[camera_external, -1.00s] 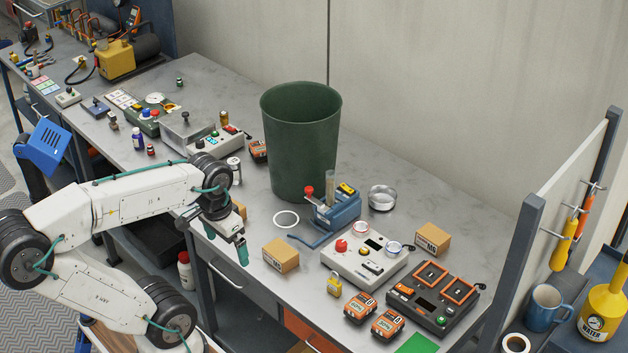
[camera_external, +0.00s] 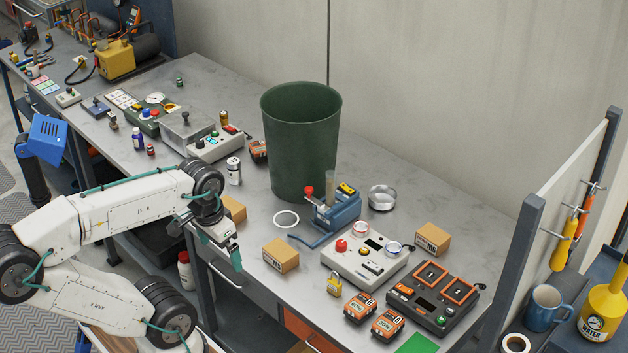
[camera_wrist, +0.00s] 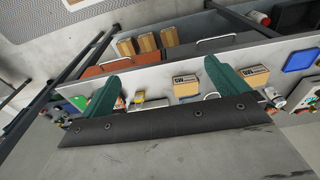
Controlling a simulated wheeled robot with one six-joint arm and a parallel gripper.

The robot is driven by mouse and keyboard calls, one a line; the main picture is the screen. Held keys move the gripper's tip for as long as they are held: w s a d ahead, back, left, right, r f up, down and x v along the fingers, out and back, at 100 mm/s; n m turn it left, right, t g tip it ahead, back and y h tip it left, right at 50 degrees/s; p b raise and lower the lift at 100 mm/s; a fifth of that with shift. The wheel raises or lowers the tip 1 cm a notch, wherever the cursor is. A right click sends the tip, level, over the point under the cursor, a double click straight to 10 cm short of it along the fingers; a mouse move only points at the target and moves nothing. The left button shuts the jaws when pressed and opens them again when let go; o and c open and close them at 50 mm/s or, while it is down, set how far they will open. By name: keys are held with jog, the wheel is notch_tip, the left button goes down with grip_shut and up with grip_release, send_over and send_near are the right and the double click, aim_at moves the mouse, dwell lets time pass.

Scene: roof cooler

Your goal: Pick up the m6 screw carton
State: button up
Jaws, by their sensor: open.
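Three small brown cartons stand on the grey bench. One (camera_external: 281,256) is near the front edge, one (camera_external: 433,238) farther right, and one (camera_external: 235,208) partly hidden behind my wrist. Their labels are too small to tell surely which is M6. My gripper (camera_external: 232,246) is open and empty at the bench's front edge, left of the front carton and apart from it. In the wrist view my gripper (camera_wrist: 160,72) shows two green fingers spread wide. The front carton (camera_wrist: 187,84) shows between them, and the partly hidden carton (camera_wrist: 254,77) lies just right of the right finger.
A tall green bin (camera_external: 300,145) stands behind the cartons. A yellow padlock (camera_external: 334,284), a white ring (camera_external: 286,219), a blue fixture (camera_external: 337,212) and a control box (camera_external: 364,260) surround the front carton. More cartons (camera_wrist: 147,42) sit on a lower shelf.

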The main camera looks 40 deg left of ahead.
dwell(0.3)
jog(key=c, duration=0.4)
